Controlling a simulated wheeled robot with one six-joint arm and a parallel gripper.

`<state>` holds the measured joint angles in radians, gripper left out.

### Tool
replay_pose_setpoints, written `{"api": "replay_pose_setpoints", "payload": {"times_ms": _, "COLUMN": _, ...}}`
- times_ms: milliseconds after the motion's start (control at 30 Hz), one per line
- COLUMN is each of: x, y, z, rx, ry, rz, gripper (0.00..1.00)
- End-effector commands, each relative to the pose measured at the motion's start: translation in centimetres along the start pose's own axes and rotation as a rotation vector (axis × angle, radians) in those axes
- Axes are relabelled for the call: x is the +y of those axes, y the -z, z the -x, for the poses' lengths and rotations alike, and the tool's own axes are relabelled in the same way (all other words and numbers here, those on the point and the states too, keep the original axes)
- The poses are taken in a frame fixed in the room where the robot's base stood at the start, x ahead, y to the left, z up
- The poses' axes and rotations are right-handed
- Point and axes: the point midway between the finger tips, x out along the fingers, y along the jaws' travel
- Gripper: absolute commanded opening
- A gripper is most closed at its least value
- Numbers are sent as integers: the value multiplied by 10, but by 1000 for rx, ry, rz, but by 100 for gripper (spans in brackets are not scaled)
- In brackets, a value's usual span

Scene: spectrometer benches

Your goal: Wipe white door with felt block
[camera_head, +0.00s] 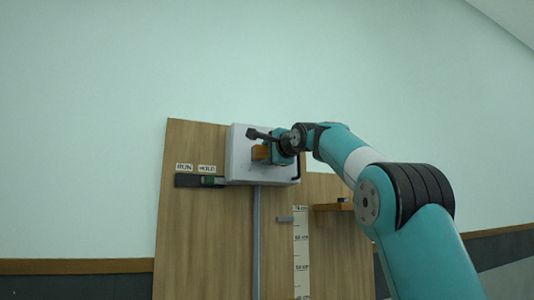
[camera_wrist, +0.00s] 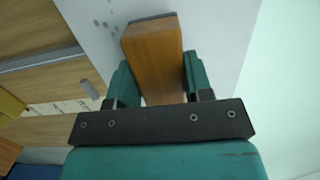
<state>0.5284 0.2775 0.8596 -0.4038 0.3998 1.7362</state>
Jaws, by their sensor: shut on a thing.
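The white door (camera_head: 238,160) is the front of a white box mounted on a wooden board. In the wrist view the white door (camera_wrist: 215,28) fills the upper middle and carries several grey spots near its left part. My gripper (camera_head: 268,151) is in front of the door. In the wrist view my gripper (camera_wrist: 158,85) is shut on the felt block (camera_wrist: 155,55), which has a wooden body and a thin dark grey layer at its far end. That end is at or very near the door; I cannot tell whether it touches.
The wooden board (camera_head: 200,235) carries a dark slider labelled RUN and HOLD (camera_head: 200,181) at left. A grey vertical conduit (camera_head: 256,240) runs below the box. A marked scale (camera_head: 300,250) and a small wooden shelf (camera_head: 333,207) are at right. A dark handle (camera_head: 298,170) is at the box's right edge.

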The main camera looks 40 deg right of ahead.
Motion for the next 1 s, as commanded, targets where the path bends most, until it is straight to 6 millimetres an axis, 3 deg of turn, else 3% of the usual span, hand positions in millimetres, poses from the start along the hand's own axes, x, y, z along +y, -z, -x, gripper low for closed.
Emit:
{"api": "replay_pose_setpoints", "payload": {"times_ms": 167, "x": 4, "y": 1, "z": 5, "rx": 4, "ry": -3, "rz": -2, "gripper": 27}}
{"api": "replay_pose_setpoints", "payload": {"times_ms": 667, "x": 2, "y": -6, "z": 55, "rx": 2, "ry": -1, "rz": 0, "gripper": 27}}
{"api": "replay_pose_setpoints", "payload": {"times_ms": 1000, "x": 1, "y": -7, "z": 59, "rx": 1, "ry": -2, "rz": -1, "gripper": 27}}
